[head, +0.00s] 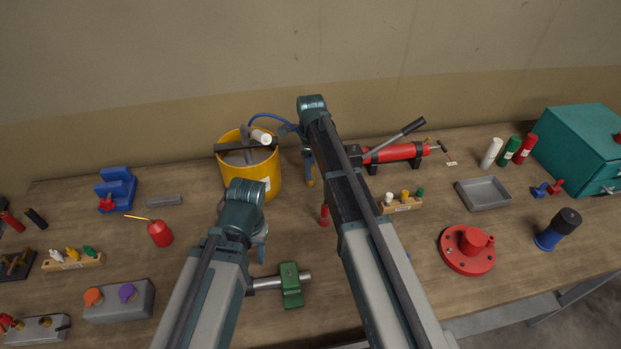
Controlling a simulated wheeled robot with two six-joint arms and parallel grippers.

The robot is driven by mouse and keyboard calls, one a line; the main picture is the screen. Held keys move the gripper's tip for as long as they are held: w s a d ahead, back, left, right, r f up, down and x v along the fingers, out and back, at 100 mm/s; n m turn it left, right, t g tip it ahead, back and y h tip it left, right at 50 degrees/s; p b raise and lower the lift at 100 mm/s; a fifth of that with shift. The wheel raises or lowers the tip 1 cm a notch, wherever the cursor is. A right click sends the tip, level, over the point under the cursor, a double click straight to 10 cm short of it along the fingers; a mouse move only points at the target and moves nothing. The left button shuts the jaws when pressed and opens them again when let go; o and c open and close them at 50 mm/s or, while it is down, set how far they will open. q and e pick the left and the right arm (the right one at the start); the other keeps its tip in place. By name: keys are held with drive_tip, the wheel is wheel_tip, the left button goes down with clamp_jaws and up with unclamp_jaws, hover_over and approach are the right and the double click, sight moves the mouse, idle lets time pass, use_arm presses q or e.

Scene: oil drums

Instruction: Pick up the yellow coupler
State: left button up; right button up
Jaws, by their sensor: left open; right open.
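Two small yellow pieces could be the yellow coupler, and I cannot tell which it is. One yellow piece (405,194) stands between a white and a green piece in a wooden rack (403,207) right of my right arm. The other yellow piece (72,254) stands between white and green pieces in a wooden rack (62,266) at the left. My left gripper (262,252) is open, mostly hidden behind its arm, in front of the yellow drum. My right gripper (309,178) is open, right of the drum. Neither gripper is at a rack.
The open yellow drum (266,178) stands at the back. A red pump (398,152) with a lever, a grey tray (484,193) and a red flange (467,250) are at the right. A green-clamped shaft (290,286) lies near my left gripper. A red oil can (160,234) stands left.

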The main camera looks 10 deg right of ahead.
use_arm(q)
drive_tip(key=shift+f, duration=0.55)
use_arm(e)
drive_tip(key=shift+f, duration=0.5)
use_arm(q)
drive_tip(key=shift+r, duration=0.15)
use_arm(e)
drive_tip(key=shift+r, duration=0.1)
clamp_jaws()
use_arm(q)
drive_tip(key=shift+r, duration=0.15)
use_arm(e)
drive_tip(key=shift+r, duration=0.15)
